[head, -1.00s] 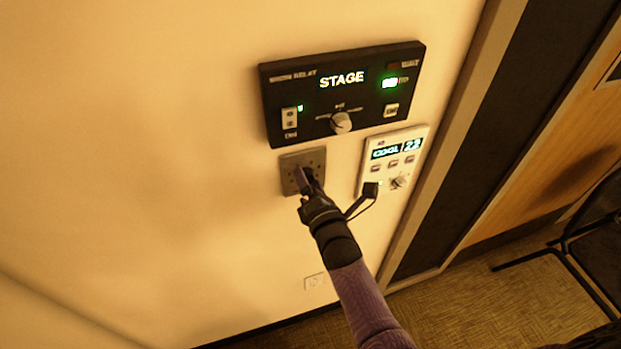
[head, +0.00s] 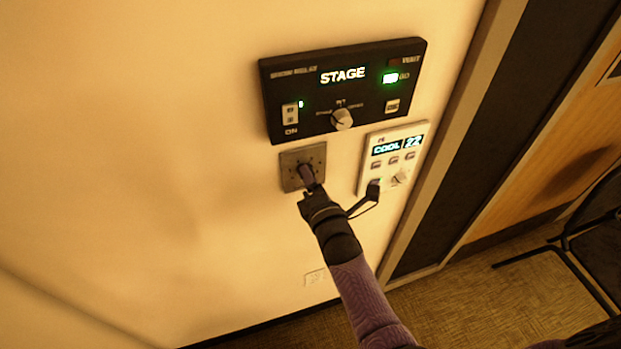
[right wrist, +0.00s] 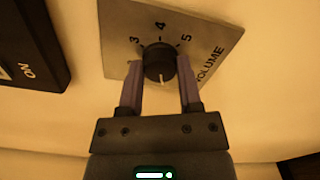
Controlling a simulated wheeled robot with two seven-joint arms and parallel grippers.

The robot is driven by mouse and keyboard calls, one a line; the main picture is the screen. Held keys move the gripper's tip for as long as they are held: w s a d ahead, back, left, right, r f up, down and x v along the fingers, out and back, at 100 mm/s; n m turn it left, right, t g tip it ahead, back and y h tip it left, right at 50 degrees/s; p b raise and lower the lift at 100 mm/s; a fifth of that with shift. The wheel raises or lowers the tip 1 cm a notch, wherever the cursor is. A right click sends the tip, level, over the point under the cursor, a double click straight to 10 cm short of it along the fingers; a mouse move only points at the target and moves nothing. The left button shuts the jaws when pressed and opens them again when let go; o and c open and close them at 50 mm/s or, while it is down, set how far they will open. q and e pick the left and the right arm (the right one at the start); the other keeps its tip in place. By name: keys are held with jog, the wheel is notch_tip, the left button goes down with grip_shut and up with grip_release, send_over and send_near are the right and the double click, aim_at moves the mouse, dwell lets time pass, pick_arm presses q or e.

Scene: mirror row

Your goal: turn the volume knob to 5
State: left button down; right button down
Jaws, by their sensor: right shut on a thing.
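The volume knob (right wrist: 160,62) is dark and round, on a square grey plate (right wrist: 118,22) marked 3, 4, 5 and VOLUME in the right wrist view. A pale mark shows on the knob's edge facing the gripper. My right gripper (right wrist: 160,85) is shut on the knob, one finger on each side. In the head view the plate (head: 290,177) is on the wall below the black panel, and my right gripper (head: 306,176) hides the knob and most markings. Which number the knob points to cannot be told. My left gripper is not in view.
A black panel (head: 275,95) reading STAGE, with a switch and a silver knob (head: 342,119), is just above the plate. A white COOL 22 control (head: 421,135) is close at right. Bare wall lies to the left; a socket (head: 315,278) is below.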

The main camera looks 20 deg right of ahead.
jog(key=n+b, duration=0.4)
jog(key=n, duration=2.1)
jog(key=shift+a+f, duration=0.1)
jog(key=shift+a, duration=0.05)
dwell(1.9)
dwell(0.5)
